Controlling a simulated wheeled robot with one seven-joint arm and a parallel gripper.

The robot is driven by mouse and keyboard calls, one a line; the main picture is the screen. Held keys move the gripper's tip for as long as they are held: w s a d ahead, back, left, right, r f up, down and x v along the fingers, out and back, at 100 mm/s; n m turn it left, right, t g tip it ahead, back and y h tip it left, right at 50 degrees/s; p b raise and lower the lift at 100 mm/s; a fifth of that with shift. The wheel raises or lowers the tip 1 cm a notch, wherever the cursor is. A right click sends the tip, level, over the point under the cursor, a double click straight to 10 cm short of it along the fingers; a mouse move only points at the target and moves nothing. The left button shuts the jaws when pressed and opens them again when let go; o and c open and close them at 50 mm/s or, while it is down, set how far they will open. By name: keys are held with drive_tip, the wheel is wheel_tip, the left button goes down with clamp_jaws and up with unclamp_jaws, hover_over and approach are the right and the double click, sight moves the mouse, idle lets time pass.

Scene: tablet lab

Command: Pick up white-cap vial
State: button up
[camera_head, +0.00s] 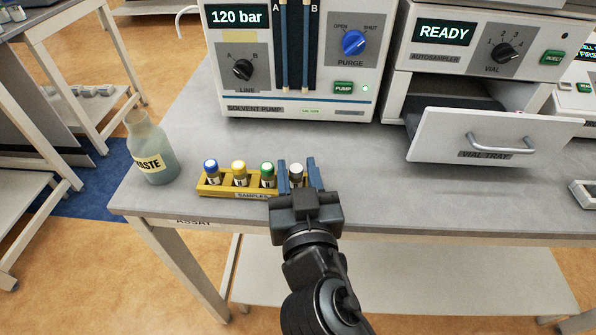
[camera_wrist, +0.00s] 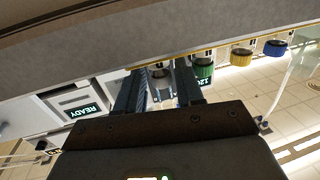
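The white-cap vial (camera_head: 296,170) stands upright at the right end of the yellow samples rack (camera_head: 216,188). My gripper (camera_head: 297,164) reaches in from the front, with one blue finger on each side of this vial. The fingers are apart, and a narrow gap shows to the right of the cap; I see no firm grip. In the wrist view, which is turned over, the fingers (camera_wrist: 160,88) also stand apart with the vial partly visible between them. The vial's lower part is hidden by my gripper in the head view.
Blue-cap (camera_head: 211,170), yellow-cap (camera_head: 239,172) and green-cap (camera_head: 267,173) vials stand left of it in the rack. A waste bottle (camera_head: 150,150) stands farther left. The solvent pump (camera_head: 290,60) is behind, and an open vial tray drawer (camera_head: 480,138) juts out at right.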

drive_tip(key=shift+w+a, duration=0.15)
drive_tip(key=shift+w, duration=0.55)
drive_tip(key=shift+w+a, duration=0.1)
drive_tip(key=shift+w, duration=0.6)
drive_tip(key=shift+c, duration=0.3)
clamp_jaws()
drive_tip(key=shift+r, duration=0.1)
